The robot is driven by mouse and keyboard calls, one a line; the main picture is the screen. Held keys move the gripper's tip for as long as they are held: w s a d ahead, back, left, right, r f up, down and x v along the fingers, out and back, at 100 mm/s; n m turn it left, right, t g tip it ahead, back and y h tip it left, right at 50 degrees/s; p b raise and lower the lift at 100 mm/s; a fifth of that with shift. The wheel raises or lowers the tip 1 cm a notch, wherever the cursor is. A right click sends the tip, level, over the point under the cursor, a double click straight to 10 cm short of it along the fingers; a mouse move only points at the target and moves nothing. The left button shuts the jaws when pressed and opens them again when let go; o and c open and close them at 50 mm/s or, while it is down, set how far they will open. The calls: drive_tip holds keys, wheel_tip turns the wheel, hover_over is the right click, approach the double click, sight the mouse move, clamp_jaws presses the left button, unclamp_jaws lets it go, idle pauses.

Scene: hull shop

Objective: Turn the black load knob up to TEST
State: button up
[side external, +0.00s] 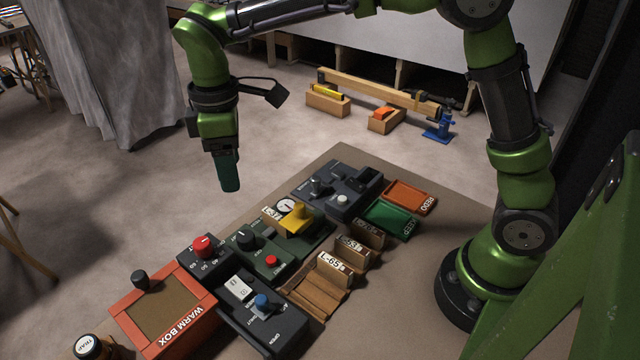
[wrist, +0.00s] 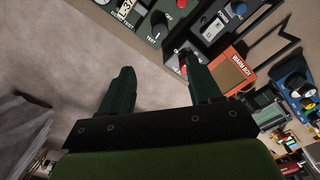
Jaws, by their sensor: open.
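The black load knob (side external: 244,239) sits on a green box (side external: 268,246) with a red button beside it. In the wrist view the black knob (wrist: 158,20) stands at the top, with the TEST label (wrist: 152,38) beneath it and OFF to its upper right. I cannot tell where its pointer aims. My gripper (side external: 230,187) hangs in the air, up and left of the knob, touching nothing. In the wrist view the gripper (wrist: 158,78) shows two dark green fingers spread apart with nothing between them.
A red knob (side external: 203,245) stands left of the green box. The orange warm box (side external: 190,340) and a dark box with a blue knob (side external: 262,302) stand in front. A yellow handle (side external: 297,216) rises behind. Slotted wooden holders (side external: 318,290) lie to the right.

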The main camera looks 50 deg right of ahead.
sight(245, 235)
wheel_tip(245, 235, down, 17)
drive_tip(key=shift+r, duration=0.1)
idle(0.4)
drive_tip(key=c, duration=1)
drive_tip(key=shift+m, duration=0.6)
drive_tip(key=shift+c, duration=0.2)
drive_tip(key=o, duration=1)
drive_tip(key=shift+o, duration=0.2)
wheel_tip(245, 235, up, 17)
